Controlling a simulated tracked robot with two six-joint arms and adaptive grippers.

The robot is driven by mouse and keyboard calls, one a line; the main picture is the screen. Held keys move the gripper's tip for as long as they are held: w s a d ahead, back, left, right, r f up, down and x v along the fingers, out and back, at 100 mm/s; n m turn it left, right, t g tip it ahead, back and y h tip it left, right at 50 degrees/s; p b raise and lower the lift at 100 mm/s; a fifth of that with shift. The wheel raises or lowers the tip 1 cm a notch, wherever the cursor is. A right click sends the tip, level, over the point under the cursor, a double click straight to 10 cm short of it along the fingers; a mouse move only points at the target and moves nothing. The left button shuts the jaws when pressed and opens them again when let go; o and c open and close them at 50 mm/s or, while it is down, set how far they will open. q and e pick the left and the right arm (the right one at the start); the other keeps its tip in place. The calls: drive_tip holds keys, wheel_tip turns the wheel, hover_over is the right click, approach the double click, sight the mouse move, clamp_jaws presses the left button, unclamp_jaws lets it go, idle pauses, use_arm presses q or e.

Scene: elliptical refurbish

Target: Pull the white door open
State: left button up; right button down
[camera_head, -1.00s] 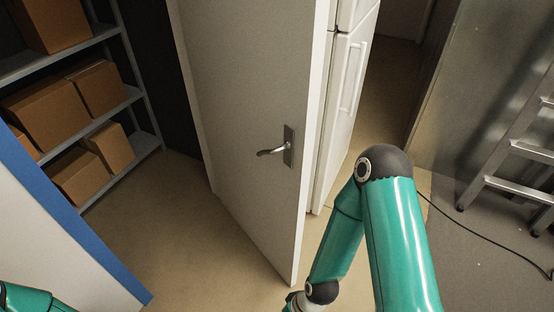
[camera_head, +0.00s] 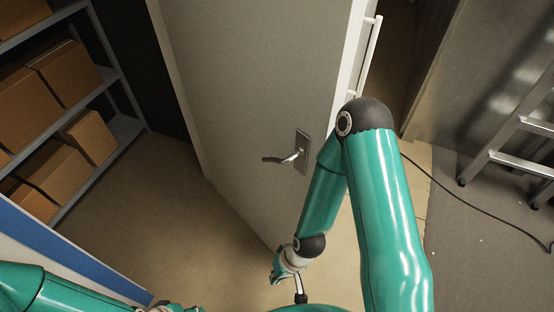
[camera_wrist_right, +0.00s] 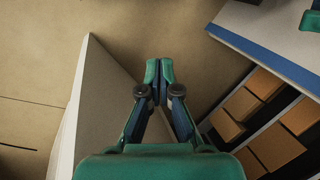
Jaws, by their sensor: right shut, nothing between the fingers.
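The white door (camera_head: 235,95) stands ajar in the head view, with its lever handle (camera_head: 283,158) near the free edge, left of my right forearm. In the right wrist view the door (camera_wrist_right: 100,85) shows as a pale panel on the left. My right gripper (camera_wrist_right: 159,70) is shut and empty, its fingertips together over bare floor to the right of the door and apart from the handle. In the head view the right wrist is below the handle, and its fingers are not clear. My left arm enters at the lower left; its fingers cannot be made out.
Metal shelves (camera_head: 125,127) with cardboard boxes (camera_head: 62,172) stand at the left. A blue-edged white panel (camera_head: 75,268) is at the lower left. A ladder (camera_head: 510,160) and black cable (camera_head: 470,212) are at the right.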

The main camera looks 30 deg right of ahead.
drive_tip(key=n+t+h+b, duration=0.3)
drive_tip(key=n+h+b, duration=0.4)
drive_tip(key=n+h, duration=1.25)
approach(297, 167)
drive_tip(key=d+n+y, duration=0.1)
drive_tip(key=d, duration=0.1)
drive_tip(key=d+n+y+p, duration=0.1)
drive_tip(key=d, duration=0.1)
drive_tip(key=w+d+n+y+p, duration=0.1)
drive_tip(key=d+y, duration=0.1)
drive_tip(key=shift+n, duration=0.35)
drive_tip(key=shift+w+d, duration=0.2)
drive_tip(key=shift+d, duration=0.25)
